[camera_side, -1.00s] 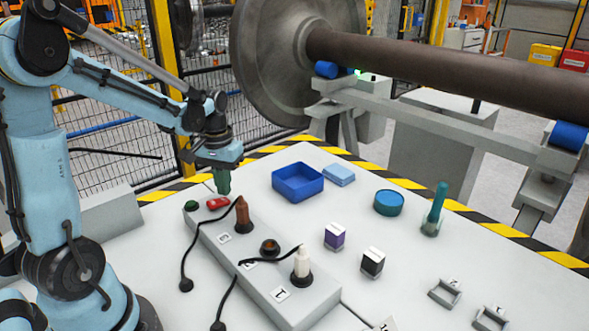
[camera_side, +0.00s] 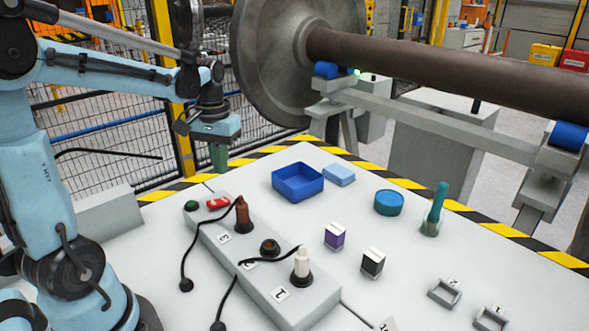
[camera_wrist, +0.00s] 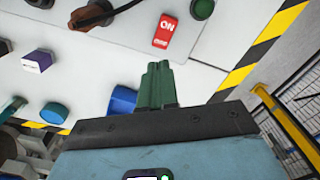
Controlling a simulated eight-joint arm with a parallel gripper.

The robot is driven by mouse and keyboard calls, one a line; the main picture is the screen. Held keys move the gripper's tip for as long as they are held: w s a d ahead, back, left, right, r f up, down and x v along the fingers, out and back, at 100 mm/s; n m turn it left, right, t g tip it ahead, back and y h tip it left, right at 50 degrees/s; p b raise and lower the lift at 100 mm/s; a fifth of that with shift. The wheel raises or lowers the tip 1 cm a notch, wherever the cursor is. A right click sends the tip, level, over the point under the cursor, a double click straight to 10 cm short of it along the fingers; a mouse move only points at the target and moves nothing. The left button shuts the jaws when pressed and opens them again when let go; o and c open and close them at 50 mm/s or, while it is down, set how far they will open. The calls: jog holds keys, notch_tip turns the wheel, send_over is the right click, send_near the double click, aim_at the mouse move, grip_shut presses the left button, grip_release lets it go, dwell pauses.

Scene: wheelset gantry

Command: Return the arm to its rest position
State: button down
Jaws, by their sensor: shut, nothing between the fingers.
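My gripper (camera_side: 218,158) is above the far left part of the white table, beyond the socket strip, clear of everything. Its green fingers are together and hold nothing. They also show in the wrist view (camera_wrist: 159,82), pointing towards the table. The grey socket strip (camera_side: 262,262) carries a red switch (camera_side: 218,203), a green button (camera_side: 191,206), a brown plug (camera_side: 242,217) and a white plug (camera_side: 302,263). The switch reads ON in the wrist view (camera_wrist: 166,32).
A blue tray (camera_side: 298,183), a light blue block (camera_side: 339,174), a teal round container (camera_side: 389,203), a purple block (camera_side: 335,236) and a black block (camera_side: 373,262) stand on the table. A large wheelset (camera_side: 285,65) is behind. Mesh fencing (camera_side: 110,150) stands at the back left.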

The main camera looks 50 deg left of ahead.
jog(key=s+d+m+t, duration=0.3)
jog(key=d+m+t, duration=0.3)
jog(key=d, duration=1)
jog(key=shift+r+t, duration=0.25)
jog(key=shift+t, duration=0.35)
